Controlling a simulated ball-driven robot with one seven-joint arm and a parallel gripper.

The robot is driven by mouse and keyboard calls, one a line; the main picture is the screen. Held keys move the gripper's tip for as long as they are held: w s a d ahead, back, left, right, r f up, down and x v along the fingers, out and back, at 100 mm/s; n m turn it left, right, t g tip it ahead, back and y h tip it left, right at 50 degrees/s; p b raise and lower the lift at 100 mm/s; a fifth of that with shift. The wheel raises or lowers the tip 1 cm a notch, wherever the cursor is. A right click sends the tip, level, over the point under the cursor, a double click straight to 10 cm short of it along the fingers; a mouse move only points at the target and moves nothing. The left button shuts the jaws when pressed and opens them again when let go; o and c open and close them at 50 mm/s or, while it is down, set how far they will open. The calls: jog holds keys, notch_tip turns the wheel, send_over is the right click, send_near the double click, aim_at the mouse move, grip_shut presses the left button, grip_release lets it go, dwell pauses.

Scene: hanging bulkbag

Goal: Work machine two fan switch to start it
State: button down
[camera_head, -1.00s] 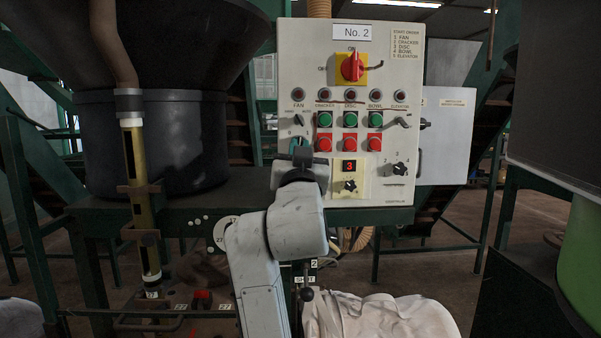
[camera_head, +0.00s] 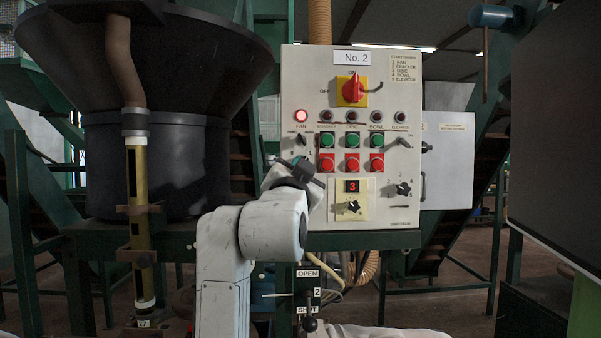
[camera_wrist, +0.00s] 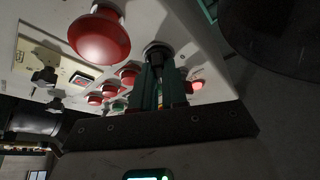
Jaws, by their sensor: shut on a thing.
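The white control panel marked No. 2 (camera_head: 380,216) stands ahead in the head view. In its fan column, the lamp (camera_head: 301,115) glows red above a small black selector (camera_head: 300,140). The lit lamp also shows in the wrist view (camera_wrist: 195,86). My gripper (camera_head: 302,162) is at the lower part of this column. It is shut on the fan switch, which it largely hides in the head view. In the wrist view a black knob (camera_wrist: 157,52) sits at the tips of my green fingers (camera_wrist: 160,78).
A large red button (camera_wrist: 100,35) is close beside my gripper in the wrist view. Green and red buttons (camera_head: 352,152), a red main switch (camera_head: 352,89) and a display showing 3 (camera_head: 352,186) are to its right. A black hopper (camera_head: 155,140) stands left.

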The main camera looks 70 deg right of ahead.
jog(key=c, duration=1.2)
grip_release()
jog(key=shift+o, duration=0.2)
jog(key=shift+a, duration=0.1)
jog(key=b+v, duration=0.1)
jog(key=v, duration=0.9)
jog(key=shift+a+f+b, duration=0.2)
jog(key=shift+a+b, duration=0.1)
jog(key=shift+b, duration=0.1)
